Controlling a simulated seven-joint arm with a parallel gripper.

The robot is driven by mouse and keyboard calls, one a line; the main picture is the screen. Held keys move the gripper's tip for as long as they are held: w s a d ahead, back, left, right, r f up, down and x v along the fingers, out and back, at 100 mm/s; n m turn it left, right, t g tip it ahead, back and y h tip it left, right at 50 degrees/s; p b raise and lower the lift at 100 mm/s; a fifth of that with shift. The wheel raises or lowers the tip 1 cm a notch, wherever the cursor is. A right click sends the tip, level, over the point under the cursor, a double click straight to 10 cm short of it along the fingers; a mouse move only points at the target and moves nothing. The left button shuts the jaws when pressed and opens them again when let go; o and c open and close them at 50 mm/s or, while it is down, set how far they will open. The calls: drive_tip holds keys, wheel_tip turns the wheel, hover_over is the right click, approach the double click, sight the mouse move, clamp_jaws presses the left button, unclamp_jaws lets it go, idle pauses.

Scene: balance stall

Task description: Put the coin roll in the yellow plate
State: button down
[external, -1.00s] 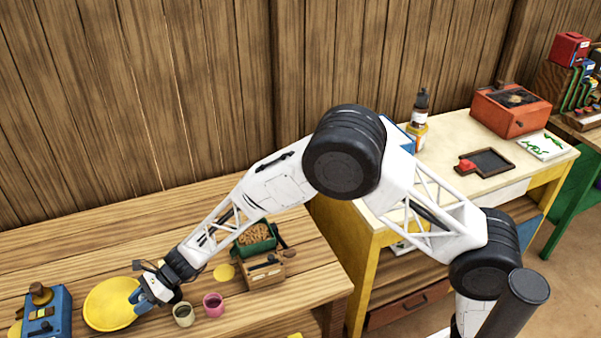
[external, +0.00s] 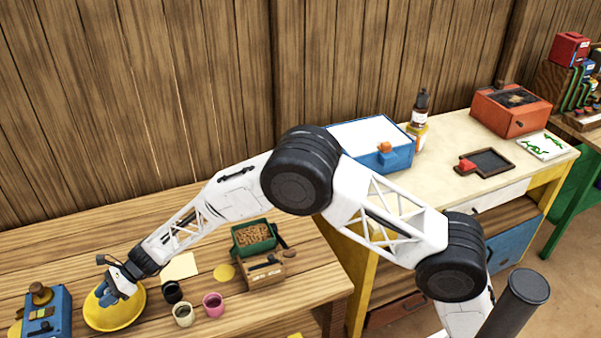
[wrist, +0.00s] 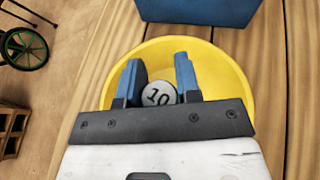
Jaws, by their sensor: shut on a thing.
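The yellow plate (external: 128,320) lies on the wooden table at the left, and it fills much of the wrist view (wrist: 228,72). My gripper (external: 105,297) is over the plate, its blue fingers (wrist: 160,82) pointing down at it. Between the fingers is the coin roll (wrist: 158,94), whose round pale end marked "10" shows in the wrist view. My gripper is shut on it. In the external view the roll is hidden by the gripper. I cannot tell whether the roll touches the plate.
A blue box (external: 46,312) stands close left of the plate. A black cup (external: 172,291), a pale cup (external: 183,314) and a pink cup (external: 213,304) stand to its right. A wooden box (external: 265,272) and green box (external: 250,238) stand farther right.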

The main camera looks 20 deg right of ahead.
drive_tip(key=shift+w+a, duration=0.1)
drive_tip(key=shift+a, duration=0.1)
drive_tip(key=shift+f, duration=1.75)
drive_tip(key=shift+f, duration=0.1)
drive_tip(key=c, duration=0.8)
unclamp_jaws()
drive_tip(key=shift+v, duration=6.1)
